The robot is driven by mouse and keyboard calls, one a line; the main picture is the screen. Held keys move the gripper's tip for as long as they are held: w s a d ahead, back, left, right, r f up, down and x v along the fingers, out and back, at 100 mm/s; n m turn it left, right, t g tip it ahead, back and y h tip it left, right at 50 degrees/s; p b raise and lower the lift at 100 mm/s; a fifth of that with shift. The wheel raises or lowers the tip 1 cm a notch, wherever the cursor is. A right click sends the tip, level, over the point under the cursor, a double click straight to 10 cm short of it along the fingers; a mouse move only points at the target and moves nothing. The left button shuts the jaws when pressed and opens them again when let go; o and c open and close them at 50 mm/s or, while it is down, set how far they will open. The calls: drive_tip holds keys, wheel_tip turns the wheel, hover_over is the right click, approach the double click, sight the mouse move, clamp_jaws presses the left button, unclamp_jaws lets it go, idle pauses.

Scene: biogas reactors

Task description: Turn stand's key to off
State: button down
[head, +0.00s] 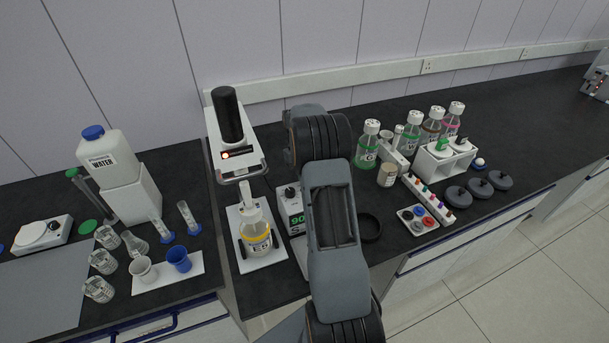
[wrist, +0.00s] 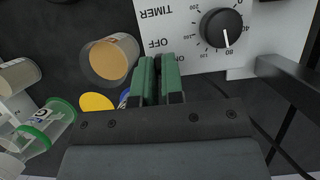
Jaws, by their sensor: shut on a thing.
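The stand's white panel (wrist: 210,65) shows in the wrist view, with its lettering upside down. It carries the words TIMER, OFF and ON, and a black round dial (wrist: 222,27) with a white pointer line. My gripper (wrist: 158,70) has green fingers and reaches the panel's edge by the OFF and ON marks. The fingers are closed with a narrow gap, shut on the key, which they hide. I cannot see which way the key points. In the head view my arm covers the gripper and the key.
Close to the fingers in the wrist view are a jar (wrist: 110,60) and a green-ringed container (wrist: 48,126). In the head view a box with a green display (head: 296,218) and a bottle with yellow liquid (head: 256,238) stand left of my arm. Several bottles and a white rack (head: 444,163) stand right.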

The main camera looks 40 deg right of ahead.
idle(0.3)
drive_tip(key=c, duration=1.2)
unclamp_jaws()
drive_tip(key=shift+c, duration=0.2)
drive_tip(key=v, duration=1.3)
drive_tip(key=shift+r, duration=0.4)
drive_tip(key=shift+w, duration=0.1)
